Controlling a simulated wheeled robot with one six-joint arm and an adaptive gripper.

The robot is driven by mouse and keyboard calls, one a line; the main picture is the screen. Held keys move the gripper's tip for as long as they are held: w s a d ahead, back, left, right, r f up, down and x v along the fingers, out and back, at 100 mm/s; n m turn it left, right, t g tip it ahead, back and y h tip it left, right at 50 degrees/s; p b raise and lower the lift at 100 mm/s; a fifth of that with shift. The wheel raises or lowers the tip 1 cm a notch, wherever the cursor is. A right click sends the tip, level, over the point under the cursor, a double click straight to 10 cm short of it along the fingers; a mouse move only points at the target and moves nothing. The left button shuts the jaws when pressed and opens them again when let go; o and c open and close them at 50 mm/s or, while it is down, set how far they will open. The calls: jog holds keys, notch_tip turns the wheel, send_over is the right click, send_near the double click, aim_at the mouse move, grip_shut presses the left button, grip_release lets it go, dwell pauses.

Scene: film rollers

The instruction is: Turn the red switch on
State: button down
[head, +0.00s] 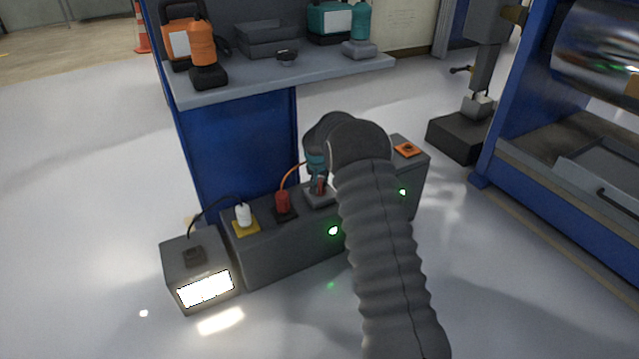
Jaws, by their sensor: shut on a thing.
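The red switch (321,186) shows as a small red piece on a grey base on top of the long dark grey box (290,250). My arm comes up from the bottom of the head view and bends over the box. My gripper (317,178) points down at the red switch and is shut on it. My wrist and arm hide part of the fingers and the box top just right of the switch. Which way the switch is tilted cannot be told. Green lights (333,230) glow on the box's front.
A red plug (282,203) with an orange cable and a white plug (243,214) with a black cable stand left of the switch. A grey lamp box (200,275) glows at left. A shelf (280,75) with tools overhangs behind. A blue-framed roller machine (540,160) stands right.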

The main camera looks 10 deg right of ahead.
jog(key=shift+d+m+h+b, duration=0.1)
jog(key=shift+m+h+b, duration=0.2)
jog(key=shift+m+b, duration=0.55)
jog(key=shift+m, duration=0.25)
jog(key=shift+g, duration=0.3)
jog(key=c, duration=1.1)
grip_release()
jog(key=v, duration=1.2)
jog(key=shift+s, duration=0.15)
